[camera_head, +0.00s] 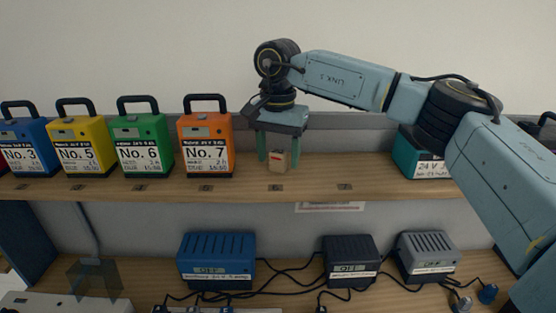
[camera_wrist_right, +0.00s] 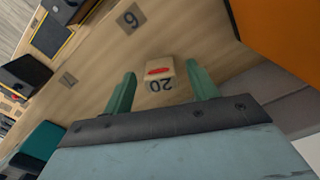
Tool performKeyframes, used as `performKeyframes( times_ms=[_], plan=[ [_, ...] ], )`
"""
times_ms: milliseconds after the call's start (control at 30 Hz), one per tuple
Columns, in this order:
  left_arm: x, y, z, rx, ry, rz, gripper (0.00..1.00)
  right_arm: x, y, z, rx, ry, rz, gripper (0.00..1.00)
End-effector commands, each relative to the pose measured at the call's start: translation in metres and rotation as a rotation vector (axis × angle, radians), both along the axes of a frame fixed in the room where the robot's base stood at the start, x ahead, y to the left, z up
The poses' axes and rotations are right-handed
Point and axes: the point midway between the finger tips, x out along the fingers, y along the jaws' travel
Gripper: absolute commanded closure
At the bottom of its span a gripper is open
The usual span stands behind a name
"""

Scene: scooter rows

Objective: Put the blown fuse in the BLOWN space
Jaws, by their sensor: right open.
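A small tan block (camera_head: 278,165) with a red mark on it stands on the upper shelf, right of the orange No. 7 battery. I take it to be the fuse. In the right wrist view the block (camera_wrist_right: 159,66) shows the red mark and the figure 20, upside down. My right gripper (camera_head: 279,152) points down over it, open, with one green finger on each side. Gaps show between the fingers and the block in the wrist view. I see no readable BLOWN label. My left gripper is not in view.
Blue, yellow, green and orange (camera_head: 206,144) batteries with handles stand on the upper shelf (camera_head: 318,186). A teal case (camera_head: 416,160) stands at right, partly behind my arm. Small number tags line the shelf edge. Blue, black (camera_head: 350,260) and grey chargers with cables sit below.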

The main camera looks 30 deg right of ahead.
Motion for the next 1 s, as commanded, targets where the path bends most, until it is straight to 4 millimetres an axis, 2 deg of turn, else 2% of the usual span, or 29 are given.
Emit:
performKeyframes(
  times_ms=[67,467,733,867,1000],
  plan=[
    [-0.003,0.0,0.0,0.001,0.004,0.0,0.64,0.0,0.0,0.0,0.0,0.0,0.0,0.42],
    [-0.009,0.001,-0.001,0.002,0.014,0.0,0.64,0.0,0.0,0.001,0.001,-0.001,0.0,0.94],
    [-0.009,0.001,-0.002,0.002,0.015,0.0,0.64,0.001,0.0,0.007,0.001,-0.003,0.0,0.94],
    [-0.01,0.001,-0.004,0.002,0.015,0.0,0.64,0.001,0.0,0.028,0.001,-0.006,-0.001,0.94],
    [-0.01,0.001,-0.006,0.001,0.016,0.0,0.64,0.001,0.001,0.058,0.002,-0.006,-0.001,0.94]
  ],
)
